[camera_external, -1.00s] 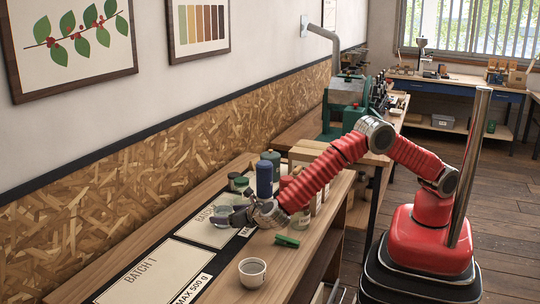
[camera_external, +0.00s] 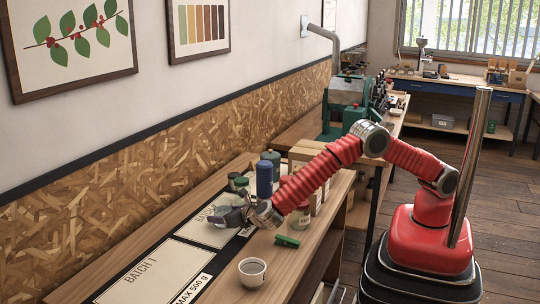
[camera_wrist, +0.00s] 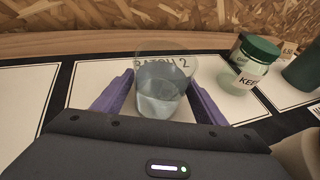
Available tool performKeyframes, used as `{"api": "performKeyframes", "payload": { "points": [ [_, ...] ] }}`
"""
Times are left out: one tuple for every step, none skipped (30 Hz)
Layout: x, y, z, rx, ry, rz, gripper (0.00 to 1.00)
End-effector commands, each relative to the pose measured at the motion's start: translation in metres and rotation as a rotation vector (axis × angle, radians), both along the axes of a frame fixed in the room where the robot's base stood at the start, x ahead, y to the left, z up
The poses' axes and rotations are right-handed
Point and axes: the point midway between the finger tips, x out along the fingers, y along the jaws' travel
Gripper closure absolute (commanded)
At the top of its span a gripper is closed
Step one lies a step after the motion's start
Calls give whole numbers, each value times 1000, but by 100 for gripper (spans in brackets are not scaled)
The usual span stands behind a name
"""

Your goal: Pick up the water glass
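The water glass (camera_wrist: 162,95) is clear and upright in the middle of the wrist view, with water in it. It stands by the "BATCH 2" lettering, which shows through it. My gripper (camera_wrist: 162,78) has its two purple fingers either side of the glass. The fingers look open, with narrow gaps beside the lower glass; near the fingertips the gap is too small to judge. In the external view my gripper (camera_external: 226,214) is low over the Batch 2 card, and it largely hides the glass there.
A green-lidded jar (camera_wrist: 252,66) stands right of the glass, close to my right finger. A blue canister (camera_external: 264,179) and other jars stand farther along the bench. A white cup (camera_external: 252,271) and green object (camera_external: 287,241) are near the front edge. The Batch 1 card (camera_external: 150,275) is bare.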

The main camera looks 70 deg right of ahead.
Motion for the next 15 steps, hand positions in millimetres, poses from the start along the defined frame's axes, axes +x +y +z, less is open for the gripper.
{"api": "performKeyframes", "payload": {
  "points": [
    [0, 0, 0, 0, 0, 0, 39],
    [0, 0, 0, 0, 0, 0, 41],
    [0, 0, 0, 0, 0, 0, 44],
    [0, 0, 0, 0, 0, 0, 46],
    [0, 0, 0, 0, 0, 0, 48],
    [0, 0, 0, 0, 0, 0, 50],
    [0, 0, 0, 0, 0, 0, 53],
    [0, 0, 0, 0, 0, 0, 55],
    [0, 0, 0, 0, 0, 0, 58],
    [0, 0, 0, 0, 0, 0, 60],
    [0, 0, 0, 0, 0, 0, 62],
    [0, 0, 0, 0, 0, 0, 65],
    [0, 0, 0, 0, 0, 0, 67],
    [0, 0, 0, 0, 0, 0, 69],
    [0, 0, 0, 0, 0, 0, 72]
  ]
}}
